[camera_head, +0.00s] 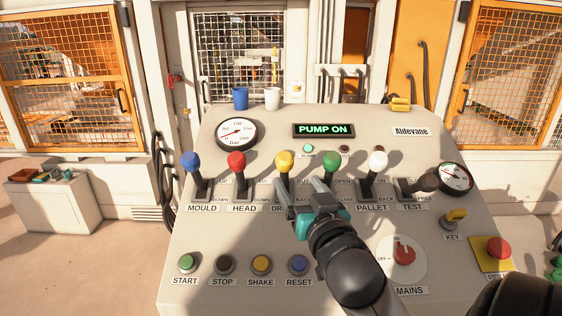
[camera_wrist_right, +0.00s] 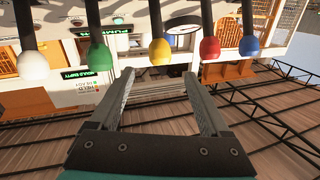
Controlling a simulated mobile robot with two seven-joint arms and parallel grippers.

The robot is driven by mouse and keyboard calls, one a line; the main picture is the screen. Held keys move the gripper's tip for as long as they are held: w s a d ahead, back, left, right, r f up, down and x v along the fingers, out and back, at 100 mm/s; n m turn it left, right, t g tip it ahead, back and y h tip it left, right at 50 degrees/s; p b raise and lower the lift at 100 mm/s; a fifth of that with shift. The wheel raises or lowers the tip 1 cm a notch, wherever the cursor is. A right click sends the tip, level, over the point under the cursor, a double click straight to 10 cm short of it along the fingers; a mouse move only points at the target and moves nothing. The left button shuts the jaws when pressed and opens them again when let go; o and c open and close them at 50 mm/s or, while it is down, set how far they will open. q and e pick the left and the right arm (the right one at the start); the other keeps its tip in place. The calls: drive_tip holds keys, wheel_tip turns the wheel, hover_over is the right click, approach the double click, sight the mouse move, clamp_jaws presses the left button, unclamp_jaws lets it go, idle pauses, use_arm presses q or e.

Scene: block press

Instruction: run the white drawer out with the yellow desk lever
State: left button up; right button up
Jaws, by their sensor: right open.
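The yellow lever (camera_head: 284,159) stands on the desk between the red and green levers, its label partly hidden by my right gripper. My right gripper (camera_head: 301,186) is open just in front of the yellow and green levers. In the right wrist view, the yellow knob (camera_wrist_right: 160,51) lies beyond the open fingertips (camera_wrist_right: 158,78), roughly in line with the gap between them. Nothing is between the fingers. I cannot make out the white drawer. My left gripper is not in view.
The red lever (camera_head: 237,162) and green lever (camera_head: 330,161) stand close on either side. Blue (camera_head: 190,161) and white (camera_head: 378,160) levers flank them. The display (camera_head: 323,130) reads PUMP ON. Two cups stand at the desk's back edge. Several buttons line the front.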

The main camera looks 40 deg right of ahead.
sight(281, 155)
drive_tip(key=b+x, duration=0.3)
drive_tip(key=x, duration=0.1)
drive_tip(key=p+x, duration=0.1)
drive_tip(key=x, duration=0.9)
drive_tip(key=shift+d+f, duration=0.1)
clamp_jaws()
idle(0.6)
drive_tip(key=shift+p, duration=0.3)
